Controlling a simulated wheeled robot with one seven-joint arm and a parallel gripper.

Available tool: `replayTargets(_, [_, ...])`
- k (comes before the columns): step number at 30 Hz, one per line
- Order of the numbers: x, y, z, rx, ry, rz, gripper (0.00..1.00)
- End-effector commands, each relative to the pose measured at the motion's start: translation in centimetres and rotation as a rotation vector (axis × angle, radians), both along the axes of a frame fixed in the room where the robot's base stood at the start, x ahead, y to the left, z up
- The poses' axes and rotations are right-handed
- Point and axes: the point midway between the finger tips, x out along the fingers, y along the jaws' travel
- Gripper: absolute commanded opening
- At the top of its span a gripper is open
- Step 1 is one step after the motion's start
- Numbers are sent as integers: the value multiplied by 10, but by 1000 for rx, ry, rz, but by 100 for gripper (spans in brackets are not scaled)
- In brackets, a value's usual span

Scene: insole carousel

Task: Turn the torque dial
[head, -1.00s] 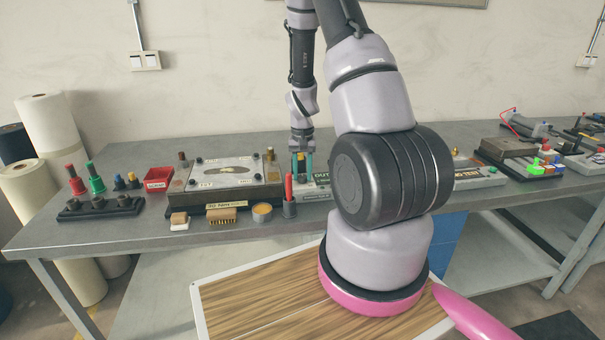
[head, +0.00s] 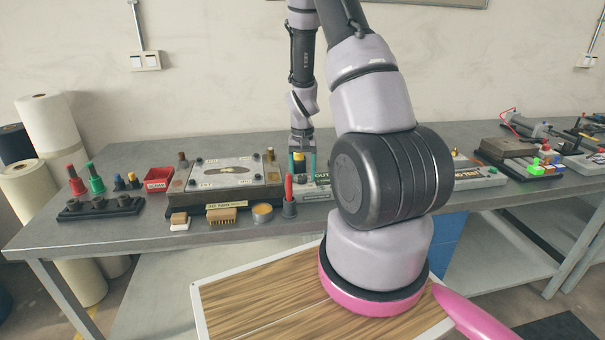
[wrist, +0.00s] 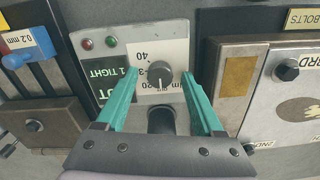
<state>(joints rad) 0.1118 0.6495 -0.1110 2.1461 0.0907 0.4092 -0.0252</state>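The torque dial is a round dark grey knob (wrist: 160,74) with a white pointer line, on a light panel (wrist: 118,32) with printed numbers such as 40 and 20. My gripper (wrist: 159,76) has two teal fingers, one on each side of the dial in the wrist view. They stand apart with visible gaps to the knob, so the gripper is open and empty. In the head view my gripper (head: 302,163) points down over the dial's box (head: 316,194) at the back of the bench. The dial cannot be made out there.
A red-handled tool in a grey holder (head: 289,205) stands just in front of the box. A plate fixture (head: 225,190) sits to the left. In the wrist view a dark post (wrist: 161,120) lies between the fingers, and a green screen (wrist: 112,88) sits beside the dial.

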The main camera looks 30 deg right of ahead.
Motion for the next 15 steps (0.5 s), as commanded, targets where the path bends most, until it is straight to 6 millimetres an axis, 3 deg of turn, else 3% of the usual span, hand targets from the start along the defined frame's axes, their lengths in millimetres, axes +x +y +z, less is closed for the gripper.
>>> replayTargets(7, [1, 0, 12, 0, -2, -1, 69])
replayTargets(15, [1, 0, 66, 0, -5, 1, 69])
